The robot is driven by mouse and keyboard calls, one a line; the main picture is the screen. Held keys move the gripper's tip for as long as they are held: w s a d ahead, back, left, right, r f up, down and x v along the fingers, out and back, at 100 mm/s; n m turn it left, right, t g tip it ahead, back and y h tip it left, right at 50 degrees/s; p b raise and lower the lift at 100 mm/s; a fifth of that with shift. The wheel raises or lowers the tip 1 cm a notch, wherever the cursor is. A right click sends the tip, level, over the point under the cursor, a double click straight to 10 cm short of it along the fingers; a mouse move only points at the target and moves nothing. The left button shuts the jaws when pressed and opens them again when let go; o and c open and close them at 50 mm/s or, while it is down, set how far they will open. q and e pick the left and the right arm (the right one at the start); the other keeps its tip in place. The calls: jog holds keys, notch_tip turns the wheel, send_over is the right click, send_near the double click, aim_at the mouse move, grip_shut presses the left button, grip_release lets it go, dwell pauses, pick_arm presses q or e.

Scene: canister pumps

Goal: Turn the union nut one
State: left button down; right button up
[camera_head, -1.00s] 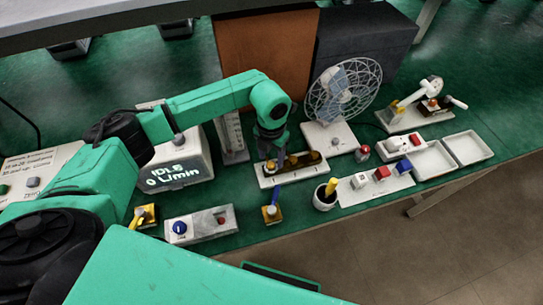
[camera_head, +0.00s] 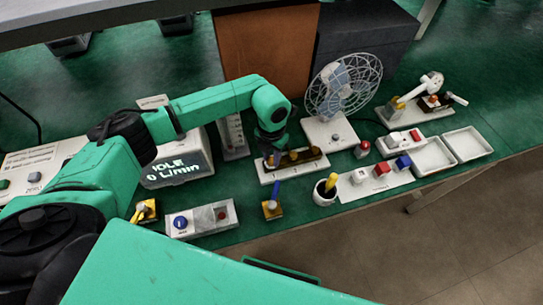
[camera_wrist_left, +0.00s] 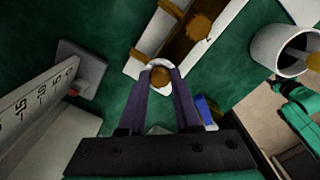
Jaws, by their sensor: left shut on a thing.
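A white base (camera_head: 309,168) with a dark trough and brass fittings lies in the middle of the green bench in the head view. My left gripper (camera_head: 272,160) points down at the left end of this base. In the wrist view my left gripper (camera_wrist_left: 160,80) is shut on a small round brass nut (camera_wrist_left: 160,74) with a white ring around it, at the end of the base (camera_wrist_left: 139,66). A number on the nut cannot be read.
A fan (camera_head: 343,88) stands behind the base and a scale stand (camera_head: 232,138) at its left. A blue-handled block (camera_head: 272,209) and a cup (camera_head: 325,193) with a yellow-handled tool stand in front. White trays (camera_head: 466,146) lie at the right.

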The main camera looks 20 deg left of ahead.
aim_at(271, 160)
pick_arm(q)
jog(key=m+b, duration=0.6)
jog(key=b, duration=0.1)
jog(key=shift+f+m, duration=0.2)
jog(key=shift+m, duration=0.2)
jog(key=m+b, duration=0.2)
jog(key=b, duration=0.1)
jog(key=shift+r+m, duration=0.15)
jog(key=shift+m, duration=0.25)
jog(key=shift+r+m+b, duration=0.15)
jog(key=shift+m+b, duration=0.3)
jog(key=shift+m, duration=0.15)
jog(key=c, duration=0.6)
grip_release()
notch_tip(271, 160, up, 15)
jog(key=b, duration=0.1)
jog(key=shift+f, duration=0.2)
